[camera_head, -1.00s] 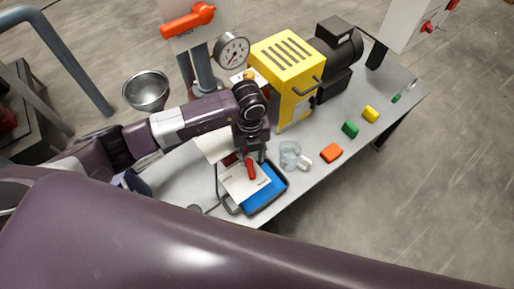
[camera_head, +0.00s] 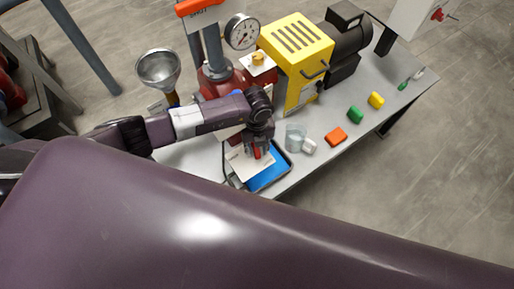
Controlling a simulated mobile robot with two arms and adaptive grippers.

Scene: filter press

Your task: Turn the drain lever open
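A small red lever (camera_head: 257,153) sits on a white labelled plate (camera_head: 243,164) above a blue-bottomed tray on the table; I take it for the drain lever. The plate's lettering is too small to read. My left gripper (camera_head: 261,150) points down at the lever from above, with its fingers close around or beside it. The arm hides part of the lever, and I cannot tell whether the fingers touch it. My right gripper is not in view.
The tray (camera_head: 284,172) lies at the table's front edge beside a clear cup (camera_head: 296,137). A yellow machine (camera_head: 303,55), gauge (camera_head: 242,32) and metal funnel (camera_head: 158,69) stand behind.

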